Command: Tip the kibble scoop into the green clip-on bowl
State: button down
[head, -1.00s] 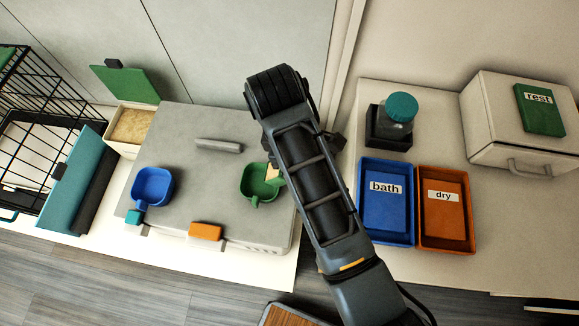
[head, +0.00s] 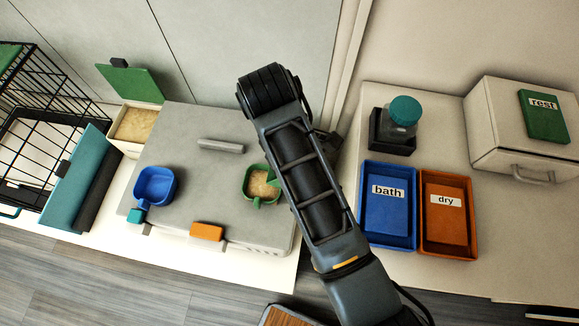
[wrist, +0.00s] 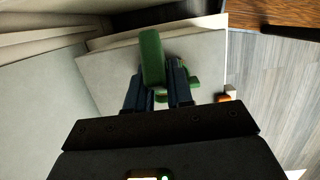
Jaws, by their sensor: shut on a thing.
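The green clip-on bowl (head: 250,197) sits on the grey case lid, and tan kibble (head: 262,184) now lies in it. My gripper (wrist: 158,92) is shut on the green kibble scoop (wrist: 152,58), which shows between the fingers in the wrist view. A green part of the scoop (head: 272,176) shows over the bowl's right side in the head view, beside my arm. My arm hides the fingers and the rest of the scoop there. Parts of green below the scoop in the wrist view are likely the bowl, mostly covered.
A blue bowl (head: 155,186) sits left on the grey case (head: 205,170). A kibble bin (head: 133,126) with its green lid open stands behind left, beside a wire crate (head: 25,135). Right are blue (head: 388,205) and orange (head: 446,215) trays, a teal-capped bottle (head: 403,112) and a white box (head: 498,140).

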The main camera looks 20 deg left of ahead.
jog(key=y, duration=0.1)
jog(key=d+f+y, duration=0.2)
jog(key=shift+w+d+f+g+y, duration=0.25)
jog(key=shift+w+g+y, duration=0.05)
jog(key=shift+g, duration=0.1)
jog(key=shift+d+f+y, duration=0.2)
jog(key=shift+f+y, duration=0.15)
jog(key=shift+y, duration=0.15)
jog(key=f+y+b, duration=0.1)
jog(key=d+f+g+y+b, duration=0.1)
jog(key=y+b, duration=0.1)
jog(key=f+y+b, duration=0.1)
jog(key=f, duration=0.1)
jog(key=shift+w+d, duration=0.3)
